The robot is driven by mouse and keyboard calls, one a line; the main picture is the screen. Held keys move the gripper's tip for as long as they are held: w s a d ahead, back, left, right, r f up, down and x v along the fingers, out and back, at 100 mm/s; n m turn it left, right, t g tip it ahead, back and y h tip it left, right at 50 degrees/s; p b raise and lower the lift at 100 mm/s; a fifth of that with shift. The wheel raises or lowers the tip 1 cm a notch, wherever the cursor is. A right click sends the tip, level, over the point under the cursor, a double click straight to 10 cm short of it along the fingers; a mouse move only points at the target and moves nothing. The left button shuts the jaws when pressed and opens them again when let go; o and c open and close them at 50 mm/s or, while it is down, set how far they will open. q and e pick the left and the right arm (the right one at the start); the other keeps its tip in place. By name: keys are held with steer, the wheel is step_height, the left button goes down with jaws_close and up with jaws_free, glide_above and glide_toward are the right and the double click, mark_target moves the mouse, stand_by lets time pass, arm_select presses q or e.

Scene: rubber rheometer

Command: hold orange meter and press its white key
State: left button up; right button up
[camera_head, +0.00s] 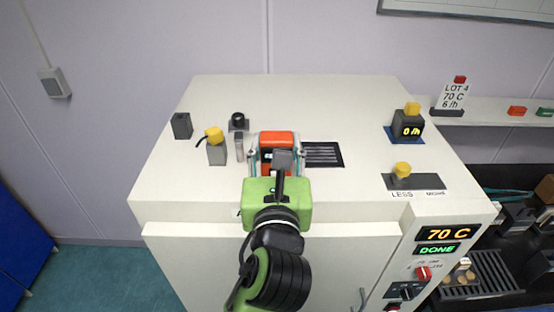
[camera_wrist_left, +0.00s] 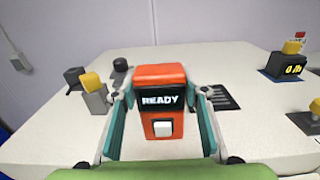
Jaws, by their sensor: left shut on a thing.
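The orange meter (camera_head: 277,139) stands upright on top of the white machine, between the fingers of my left gripper (camera_head: 276,156). In the left wrist view, the orange meter (camera_wrist_left: 161,76) faces the camera; its dark display reads READY. Its white key (camera_wrist_left: 163,129) is on the front below the display, with nothing over it. The fingers of my left gripper (camera_wrist_left: 162,100) lie along both sides of the meter and are shut on it. In the head view my green gripper body hides the meter's lower front. My right gripper is in neither view.
Left of the meter stand a grey block with a yellow knob (camera_head: 213,135) and a black-capped post (camera_head: 238,120). A dark slotted vent (camera_head: 323,154) lies just right. Further right are a display reading 0 /h (camera_head: 410,130) and a LESS/MORE slider (camera_head: 415,181). The machine's front panel (camera_head: 438,248) reads 70 C, DONE.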

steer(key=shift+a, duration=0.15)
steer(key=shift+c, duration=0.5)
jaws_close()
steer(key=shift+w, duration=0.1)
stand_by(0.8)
